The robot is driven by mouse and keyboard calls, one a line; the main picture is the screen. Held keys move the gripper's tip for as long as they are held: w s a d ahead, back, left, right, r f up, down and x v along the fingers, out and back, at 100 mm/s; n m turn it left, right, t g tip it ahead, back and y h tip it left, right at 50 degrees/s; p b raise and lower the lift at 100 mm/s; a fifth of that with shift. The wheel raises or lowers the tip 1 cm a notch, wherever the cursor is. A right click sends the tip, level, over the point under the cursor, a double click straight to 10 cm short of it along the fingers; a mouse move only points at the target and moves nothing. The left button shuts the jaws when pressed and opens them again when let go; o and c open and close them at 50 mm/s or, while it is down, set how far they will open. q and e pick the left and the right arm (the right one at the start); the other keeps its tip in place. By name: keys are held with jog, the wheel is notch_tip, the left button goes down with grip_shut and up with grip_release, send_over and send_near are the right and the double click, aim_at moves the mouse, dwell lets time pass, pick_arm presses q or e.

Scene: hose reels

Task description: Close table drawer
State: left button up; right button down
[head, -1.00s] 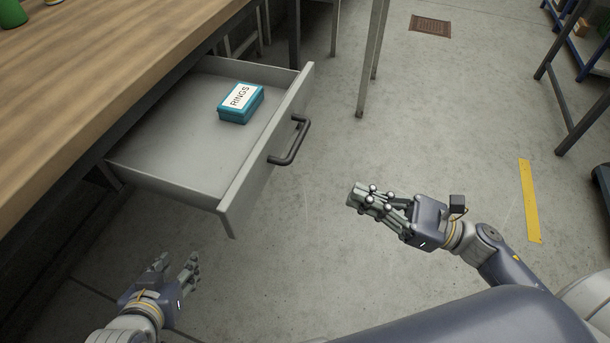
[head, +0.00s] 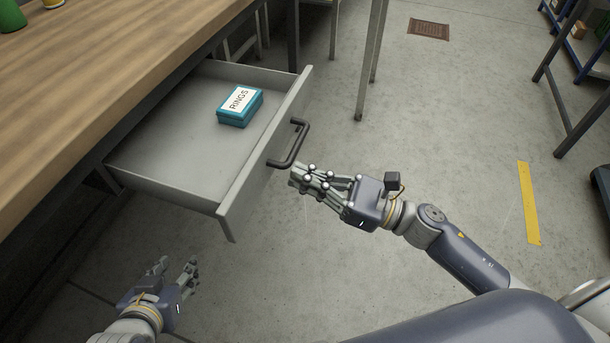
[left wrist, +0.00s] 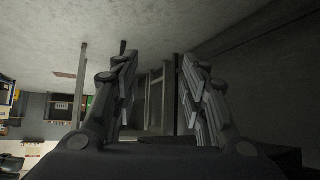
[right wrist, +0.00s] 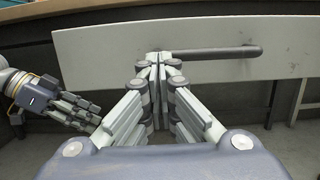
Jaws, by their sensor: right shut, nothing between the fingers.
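The grey table drawer (head: 185,165) is pulled out from under the wooden table (head: 100,75). Its front panel carries a dark bar handle (head: 294,146), which also shows in the right wrist view (right wrist: 215,53). A teal box labelled RINGS (head: 240,106) lies inside the drawer. My right gripper (head: 297,176) is shut and empty, its fingertips close to the drawer front just by the handle's near end; I cannot tell whether they touch. My left gripper (head: 178,264) is open and empty, low in front of the drawer's near side; its parted fingers show in the left wrist view (left wrist: 157,75).
Grey floor is open to the right of the drawer. A metal table leg (head: 372,60) stands beyond the drawer. A shelf rack (head: 575,100) stands at the far right, with a yellow floor strip (head: 528,203) nearer.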

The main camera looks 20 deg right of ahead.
send_near(194, 149)
jog(key=r, duration=0.1)
jog(key=s+d+r, duration=0.1)
jog(key=shift+r, duration=0.35)
jog(key=x, duration=0.3)
jog(key=f+b+x, duration=0.1)
jog(key=x, duration=0.2)
jog(key=f+x, duration=0.1)
jog(key=x, duration=0.2)
jog(key=shift+w+a, duration=0.3)
jog(key=shift+a, duration=0.15)
jog(key=shift+w+a, duration=0.35)
jog(key=shift+a, duration=0.15)
pick_arm(q)
jog(key=w+d+r+t+h, duration=0.1)
jog(key=w+d+r+t, duration=0.1)
jog(key=w+r+t, duration=0.2)
notch_tip(194, 149, up, 2)
jog(key=shift+w+d+r, duration=0.1)
jog(key=shift+w+d, duration=0.1)
jog(key=shift+w, duration=0.15)
pick_arm(e)
jog(key=shift+r, duration=0.2)
pick_arm(q)
jog(key=shift+b, duration=0.35)
